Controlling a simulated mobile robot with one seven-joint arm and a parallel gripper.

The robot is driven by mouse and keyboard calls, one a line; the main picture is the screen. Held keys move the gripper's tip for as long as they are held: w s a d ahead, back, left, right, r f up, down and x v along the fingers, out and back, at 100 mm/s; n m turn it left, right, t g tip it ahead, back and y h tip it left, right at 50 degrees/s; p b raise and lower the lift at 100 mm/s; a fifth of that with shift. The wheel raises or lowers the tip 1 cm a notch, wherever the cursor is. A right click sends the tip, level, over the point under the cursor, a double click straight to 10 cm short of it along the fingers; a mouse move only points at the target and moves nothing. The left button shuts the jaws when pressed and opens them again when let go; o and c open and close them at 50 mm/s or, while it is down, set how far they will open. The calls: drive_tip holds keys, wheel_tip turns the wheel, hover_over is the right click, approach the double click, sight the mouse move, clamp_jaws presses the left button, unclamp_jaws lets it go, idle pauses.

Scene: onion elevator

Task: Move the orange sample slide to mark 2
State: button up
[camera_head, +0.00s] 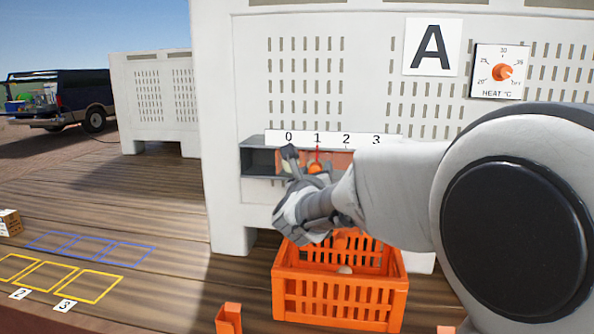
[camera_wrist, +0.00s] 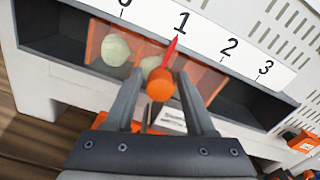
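The orange sample slide (camera_wrist: 202,77) sits in a dark slot on the white bin, with pale round onions showing behind it. Its red pointer (camera_wrist: 171,47) stands at mark 1 (camera_wrist: 183,22). Its round orange knob (camera_wrist: 160,87) sticks out toward me and also shows in the head view (camera_head: 315,168). Mark 2 (camera_wrist: 229,46) is to the right of the pointer. My gripper (camera_wrist: 160,76) is open, with one finger on each side of the knob and small gaps visible. In the head view my gripper (camera_head: 300,160) is at the slot, and my arm hides its right part.
An orange crate (camera_head: 340,297) stands on the floor below the slot. A heat dial (camera_head: 502,72) and an "A" sign (camera_head: 432,47) are on the bin wall. Blue and yellow floor outlines (camera_head: 90,286) lie on the wooden deck at left.

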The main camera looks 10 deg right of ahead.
clamp_jaws()
idle(1.2)
